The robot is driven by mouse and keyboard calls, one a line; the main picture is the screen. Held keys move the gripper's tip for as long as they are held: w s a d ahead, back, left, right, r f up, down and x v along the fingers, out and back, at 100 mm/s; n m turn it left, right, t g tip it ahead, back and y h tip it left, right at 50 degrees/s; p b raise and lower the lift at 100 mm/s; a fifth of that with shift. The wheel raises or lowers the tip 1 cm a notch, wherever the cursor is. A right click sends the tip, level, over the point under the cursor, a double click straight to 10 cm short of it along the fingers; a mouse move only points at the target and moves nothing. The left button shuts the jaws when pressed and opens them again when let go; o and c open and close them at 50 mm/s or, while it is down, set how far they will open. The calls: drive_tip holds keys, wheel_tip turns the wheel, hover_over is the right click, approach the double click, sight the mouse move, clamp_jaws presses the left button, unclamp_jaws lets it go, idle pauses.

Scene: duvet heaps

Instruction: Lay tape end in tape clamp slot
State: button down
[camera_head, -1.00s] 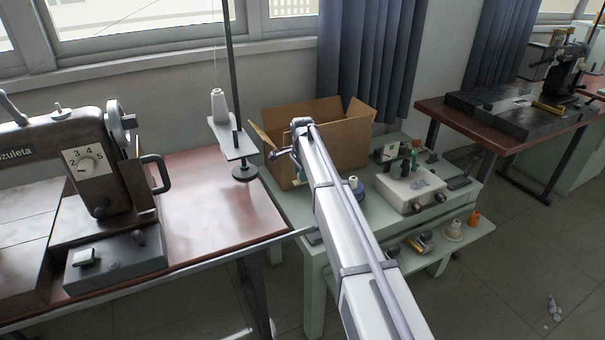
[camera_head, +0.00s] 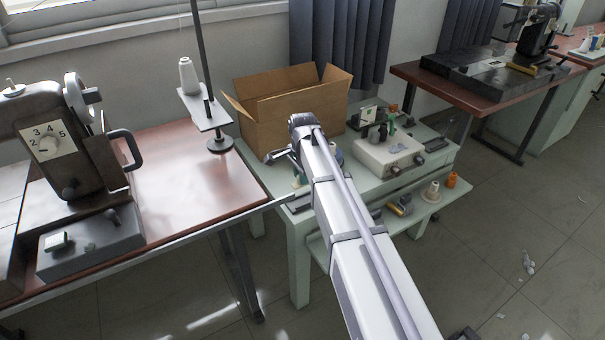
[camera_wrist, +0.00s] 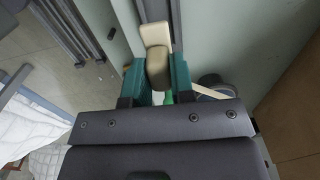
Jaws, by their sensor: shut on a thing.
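In the wrist view my gripper (camera_wrist: 156,68) has two teal fingers, shut on a rounded olive-tan piece (camera_wrist: 158,70) that appears to be the tape end. A paler cream block (camera_wrist: 155,33) shows just beyond it, in front of a dark grooved strip (camera_wrist: 157,10); I cannot tell whether they touch. A pale strip (camera_wrist: 208,91) runs from the right finger towards a dark round thing (camera_wrist: 216,84). In the head view my arm covers most of the work spot, and only a bit of my gripper (camera_head: 297,178) shows at the bench's left end. I cannot identify the clamp slot with certainty.
An open cardboard box (camera_head: 285,112) stands at the back of the pale green bench (camera_head: 300,225). A white control box (camera_head: 388,155) stands to the right. A sewing machine (camera_head: 65,150) and a thread stand (camera_head: 205,112) are on the table to the left. A lower shelf holds spools (camera_head: 432,190).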

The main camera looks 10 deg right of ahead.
drive_tip(key=shift+f+b, duration=2.45)
drive_tip(key=shift+f, duration=0.25)
drive_tip(key=shift+f+b, duration=0.95)
drive_tip(key=c, duration=0.9)
unclamp_jaws()
wheel_tip(320, 180, up, 11)
drive_tip(key=p, duration=1.1)
drive_tip(key=shift+r, duration=0.1)
drive_tip(key=shift+f, duration=0.2)
